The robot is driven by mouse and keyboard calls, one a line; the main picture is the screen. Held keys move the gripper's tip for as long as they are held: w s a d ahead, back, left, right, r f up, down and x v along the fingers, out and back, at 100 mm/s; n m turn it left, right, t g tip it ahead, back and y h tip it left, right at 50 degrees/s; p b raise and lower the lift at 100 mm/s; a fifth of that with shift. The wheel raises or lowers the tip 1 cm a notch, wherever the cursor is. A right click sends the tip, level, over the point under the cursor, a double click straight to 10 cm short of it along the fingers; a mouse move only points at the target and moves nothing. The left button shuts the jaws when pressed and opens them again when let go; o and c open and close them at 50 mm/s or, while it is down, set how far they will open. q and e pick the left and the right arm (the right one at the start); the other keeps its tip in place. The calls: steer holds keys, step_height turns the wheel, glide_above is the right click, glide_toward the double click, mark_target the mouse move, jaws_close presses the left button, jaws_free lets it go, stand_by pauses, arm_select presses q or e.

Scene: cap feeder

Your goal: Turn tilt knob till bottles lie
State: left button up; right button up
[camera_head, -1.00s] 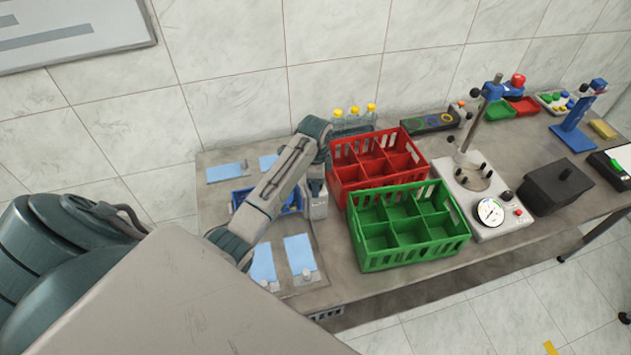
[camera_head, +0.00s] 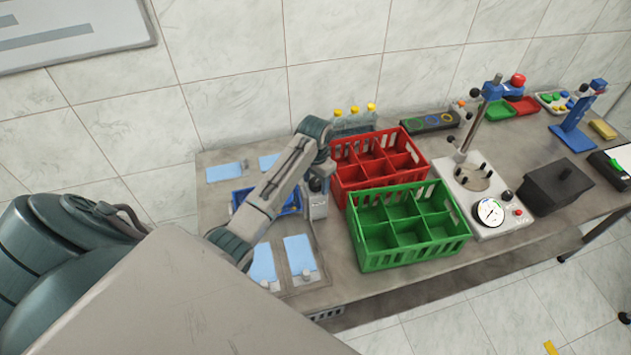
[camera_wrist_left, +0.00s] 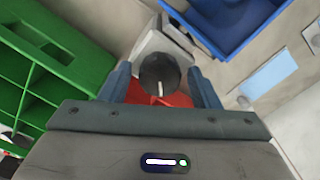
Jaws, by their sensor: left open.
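My left gripper (camera_wrist_left: 160,84) is open in the left wrist view, with one finger on each side of a round dark knob (camera_wrist_left: 159,72). The knob sits on a grey-white housing (camera_wrist_left: 160,42); I cannot tell whether the fingers touch it. In the head view my left gripper (camera_head: 317,205) is at the left side of the red crate, pointing down. Several clear bottles with yellow caps (camera_head: 354,121) stand in a row behind the red crate, looking roughly upright; their lower parts are hidden. My right gripper is not in view.
A red crate (camera_head: 345,178) and a green crate (camera_head: 403,262) stand close to the gripper's right. A blue tray (camera_head: 240,197) lies to its left, partly under my arm. A press with a dial (camera_head: 490,213) and a black box (camera_head: 556,188) are farther right.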

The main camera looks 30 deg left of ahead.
arm_select(q)
steer(key=c, duration=0.9)
steer(key=m, duration=0.9)
steer(key=shift+m, duration=0.4)
steer(key=o, duration=0.9)
steer(key=n, duration=0.7)
